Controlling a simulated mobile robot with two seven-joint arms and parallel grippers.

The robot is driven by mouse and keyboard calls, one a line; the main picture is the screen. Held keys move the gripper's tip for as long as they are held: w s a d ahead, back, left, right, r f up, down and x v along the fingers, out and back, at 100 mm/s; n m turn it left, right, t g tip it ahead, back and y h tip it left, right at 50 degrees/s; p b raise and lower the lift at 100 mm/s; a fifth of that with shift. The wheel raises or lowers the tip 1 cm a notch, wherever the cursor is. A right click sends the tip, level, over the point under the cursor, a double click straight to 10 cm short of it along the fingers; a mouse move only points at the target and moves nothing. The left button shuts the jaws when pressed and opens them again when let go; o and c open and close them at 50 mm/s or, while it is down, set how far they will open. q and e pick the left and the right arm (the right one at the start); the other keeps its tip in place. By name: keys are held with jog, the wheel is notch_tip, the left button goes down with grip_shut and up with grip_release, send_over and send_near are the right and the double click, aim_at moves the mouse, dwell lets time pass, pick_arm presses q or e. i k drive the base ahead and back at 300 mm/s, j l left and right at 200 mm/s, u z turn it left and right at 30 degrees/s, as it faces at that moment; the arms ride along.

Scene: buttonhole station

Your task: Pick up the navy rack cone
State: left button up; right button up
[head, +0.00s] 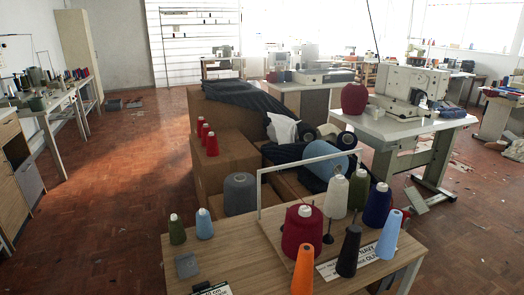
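A navy cone (377,206) with a pale tip stands upright at the right of a group of cones on the wooden table (235,262). An olive cone (358,189), a cream cone (336,197) and a large dark red cone (302,231) stand to its left. A light blue cone (389,236) stands just in front of it and overlaps its lower right side. A very dark cone (348,252) and an orange cone (303,270) stand nearer the front. Neither of my grippers shows in the head view.
A thin white frame (305,165) rises behind the cones. A printed card (362,258) lies among the front cones. A small green cone (177,230) and a small blue cone (204,224) stand at the left. Cardboard boxes (222,160) stand behind.

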aim_at(375, 215)
jog(key=i+l+u, duration=0.1)
jog(key=l, duration=0.65)
jog(key=i+l+u, duration=0.15)
jog(key=l, duration=0.6)
jog(key=k, duration=0.05)
